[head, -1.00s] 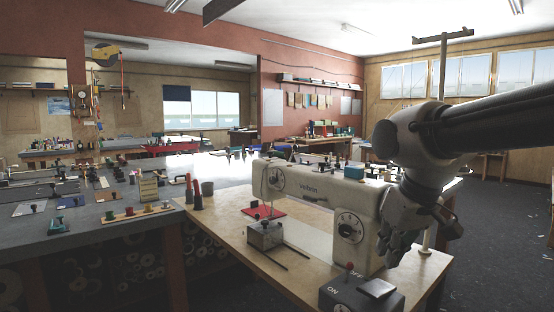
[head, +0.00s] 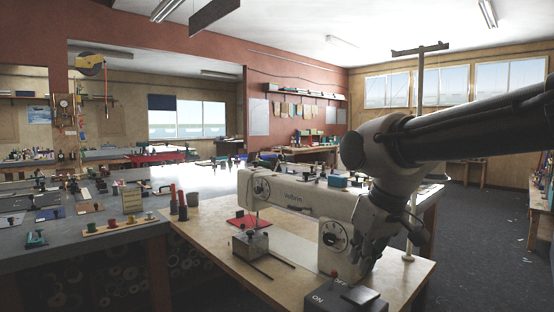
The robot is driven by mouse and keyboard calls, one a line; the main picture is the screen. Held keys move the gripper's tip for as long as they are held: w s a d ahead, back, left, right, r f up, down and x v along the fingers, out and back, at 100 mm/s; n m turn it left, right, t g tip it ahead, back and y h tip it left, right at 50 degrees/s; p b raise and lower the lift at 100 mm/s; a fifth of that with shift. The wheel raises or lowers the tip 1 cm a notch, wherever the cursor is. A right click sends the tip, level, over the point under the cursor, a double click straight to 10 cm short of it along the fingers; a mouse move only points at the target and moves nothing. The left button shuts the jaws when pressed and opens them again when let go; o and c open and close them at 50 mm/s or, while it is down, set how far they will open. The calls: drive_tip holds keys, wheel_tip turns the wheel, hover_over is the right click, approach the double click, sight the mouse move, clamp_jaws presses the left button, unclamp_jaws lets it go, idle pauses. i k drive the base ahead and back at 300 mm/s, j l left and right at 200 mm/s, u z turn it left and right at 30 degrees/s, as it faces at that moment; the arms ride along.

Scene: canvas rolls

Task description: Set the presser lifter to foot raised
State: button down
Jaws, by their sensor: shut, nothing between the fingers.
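A white sewing machine (head: 300,199) stands on a pale wooden table. Its head end is at the left and its pillar, with a round dial (head: 334,236), is at the right. The needle and presser foot area is above a small metal block (head: 250,244) and a red plate (head: 249,223). I cannot make out the presser lifter or its position at this size. My gripper (head: 363,260) hangs fingers down at the right end of the machine, in front of part of the pillar. It is shut and empty. I cannot tell whether it touches the machine.
A dark switch box (head: 345,299) with an ON label and a red knob stands at the table's front edge. Red cones (head: 178,204) and a dark cup (head: 193,199) stand left of the machine. A grey bench (head: 90,240) with many small fittings fills the left. Open floor lies right.

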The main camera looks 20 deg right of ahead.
sight(279, 157)
drive_tip(key=u, duration=0.65)
drive_tip(key=i+j+u, duration=0.1)
drive_tip(key=j, duration=0.2)
drive_tip(key=i+j+u, duration=0.15)
drive_tip(key=j, duration=0.15)
drive_tip(key=i+j+u, duration=0.1)
drive_tip(key=j, duration=0.2)
drive_tip(key=i+j+z, duration=0.15)
drive_tip(key=i, duration=0.3)
drive_tip(key=i+j+z, duration=0.15)
drive_tip(key=i+j, duration=0.2)
drive_tip(key=i+z, duration=0.55)
drive_tip(key=z, duration=0.3)
drive_tip(key=i+j+z, duration=0.1)
drive_tip(key=i+z, duration=0.3)
drive_tip(key=i+j+z, duration=0.15)
drive_tip(key=z, duration=0.3)
drive_tip(key=i+j+z, duration=0.3)
drive_tip(key=z, duration=0.2)
drive_tip(key=i+j+z, duration=0.3)
drive_tip(key=j+z, duration=0.15)
